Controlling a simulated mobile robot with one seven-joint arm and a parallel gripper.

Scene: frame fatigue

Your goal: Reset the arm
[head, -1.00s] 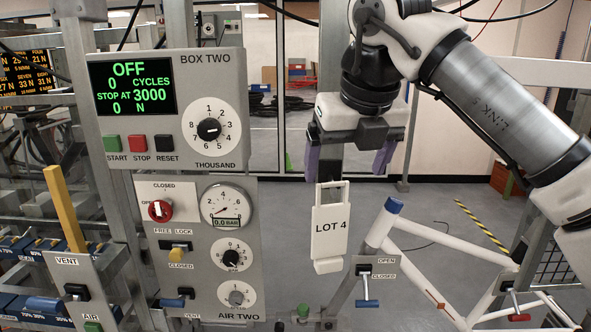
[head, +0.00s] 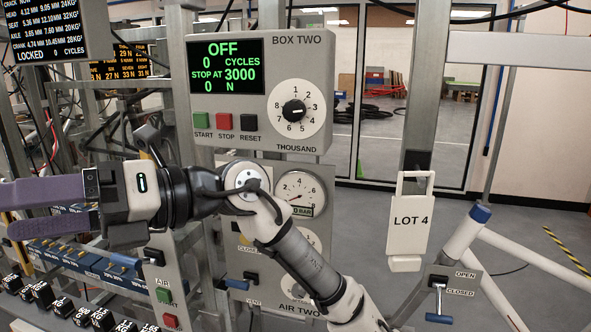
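My arm reaches across the lower middle of the head view, and my gripper (head: 22,207) is at the far left, pointing left. Its two purple fingers lie roughly level, one above the other, with a narrow gap between them and nothing seen in it. I read it as open, seen obliquely. It is in front of the left-hand racks and panels. My forearm covers part of the AIR TWO panel (head: 312,185), including part of its gauge and switches.
The BOX TWO unit (head: 325,60) reads OFF, 0 cycles, stop at 3000. A white bicycle frame (head: 465,235) and an OPEN/CLOSED lever (head: 439,300) are at lower right. Blue-edged racks (head: 75,262) crowd the lower left.

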